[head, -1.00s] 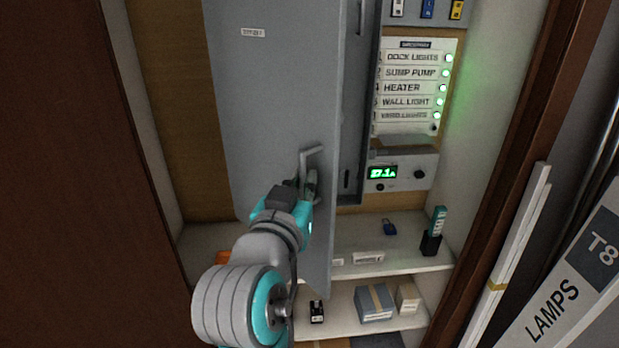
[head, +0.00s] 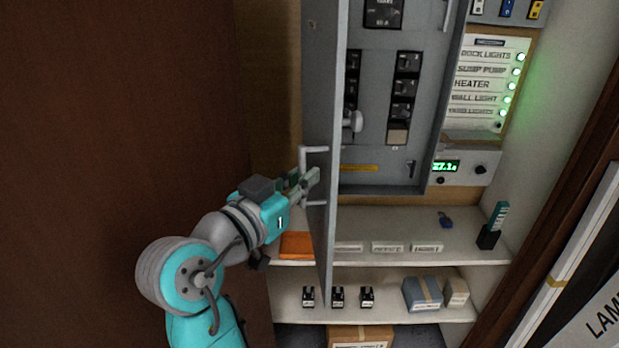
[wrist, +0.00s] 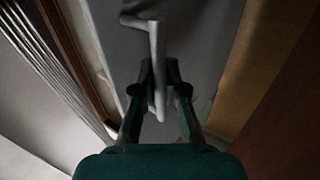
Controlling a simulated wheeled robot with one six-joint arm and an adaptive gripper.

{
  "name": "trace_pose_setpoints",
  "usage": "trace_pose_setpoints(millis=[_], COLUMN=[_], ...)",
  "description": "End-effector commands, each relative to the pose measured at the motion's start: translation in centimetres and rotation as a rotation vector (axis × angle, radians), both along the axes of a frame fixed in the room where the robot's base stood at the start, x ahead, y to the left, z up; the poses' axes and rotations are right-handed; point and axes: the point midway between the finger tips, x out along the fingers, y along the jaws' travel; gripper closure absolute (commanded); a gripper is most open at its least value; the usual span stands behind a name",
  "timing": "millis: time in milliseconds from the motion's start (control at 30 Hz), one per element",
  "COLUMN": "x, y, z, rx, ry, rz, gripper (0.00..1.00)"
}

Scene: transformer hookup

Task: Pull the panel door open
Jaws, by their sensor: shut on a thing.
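The grey panel door (head: 321,90) stands swung out from the panel box, seen nearly edge-on in the head view. Its pale bar handle (head: 314,149) is on the door's outer face. My gripper (head: 308,180) is shut on the handle, coming from the lower left. In the wrist view the handle (wrist: 157,60) runs between the two dark fingers (wrist: 160,90), with the door face (wrist: 195,40) behind it. Inside the open panel box (head: 425,130), several breakers and a round grey knob show. The door hides the box's left edge.
A lower shelf carries small black blocks and boxes (head: 424,292). A brown wall (head: 120,110) stands left. A lamps box (head: 605,320) is at lower right.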

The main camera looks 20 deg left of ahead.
Motion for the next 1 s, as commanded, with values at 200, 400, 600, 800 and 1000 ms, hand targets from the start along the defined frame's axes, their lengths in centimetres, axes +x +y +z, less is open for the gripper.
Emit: trace_pose_setpoints(millis=[200,400,600,800,1000], x=[0.0,0.0,0.0,-0.3,-2.7], y=[0.1,0.1,0.1,0.2,1.0], z=[-0.1,-0.1,0.0,0.0,-0.1], rx=[-0.001,-0.001,-0.001,-0.001,-0.001], ry=[0.001,0.001,0.0,0.0,0.001], rz=[0.001,0.002,0.001,0.002,0.005], gripper=[1.0,0.74,0.63,0.63,0.63])
